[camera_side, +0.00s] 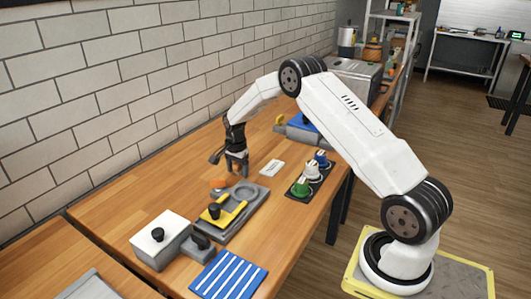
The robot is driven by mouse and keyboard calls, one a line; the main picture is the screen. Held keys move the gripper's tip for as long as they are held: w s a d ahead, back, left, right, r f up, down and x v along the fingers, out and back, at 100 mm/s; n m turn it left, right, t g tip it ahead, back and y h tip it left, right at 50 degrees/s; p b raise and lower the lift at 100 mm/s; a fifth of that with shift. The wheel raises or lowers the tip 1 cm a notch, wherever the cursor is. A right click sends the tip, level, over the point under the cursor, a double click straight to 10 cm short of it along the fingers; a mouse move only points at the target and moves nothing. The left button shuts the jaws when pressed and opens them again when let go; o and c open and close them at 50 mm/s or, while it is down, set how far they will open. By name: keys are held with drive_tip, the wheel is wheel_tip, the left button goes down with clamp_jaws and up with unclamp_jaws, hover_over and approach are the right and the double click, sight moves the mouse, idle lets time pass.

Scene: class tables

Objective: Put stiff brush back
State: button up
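I cannot pick out the stiff brush for sure at this size. A grey tray (233,222) on the wooden table has a round recess and a yellow piece (224,215) with a black knob on it. In front of it, a small grey block with a dark top (198,245) stands beside a white-topped box (160,240) with a black knob; either could hide detail. My gripper (238,171) points down above the table, behind the tray. Its two dark fingers look apart, and I see nothing between them.
An orange round item (218,183) lies by the tray's back. A dark rack (312,182) holds green, white and blue-topped items. A white card (272,168) and a blue striped cloth (229,277) lie flat. A brick wall bounds the left. The table's back left is bare.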

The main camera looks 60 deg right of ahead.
sight(236, 165)
wheel_tip(236, 165, up, 12)
drive_tip(key=shift+r, duration=0.15)
idle(0.7)
idle(0.5)
drive_tip(key=s+a+n+t, duration=0.1)
drive_tip(key=s+a+n, duration=0.7)
drive_tip(key=a, duration=0.4)
drive_tip(key=s+a+f+n, duration=0.1)
drive_tip(key=s+a+n, duration=0.3)
drive_tip(key=s, duration=0.4)
drive_tip(key=s+a+n+t, duration=0.1)
drive_tip(key=s+a+n, duration=0.4)
drive_tip(key=s+n, duration=0.1)
drive_tip(key=shift+s+a+f+t, duration=0.25)
drive_tip(key=shift+s+f+t, duration=0.1)
drive_tip(key=shift+s, duration=0.55)
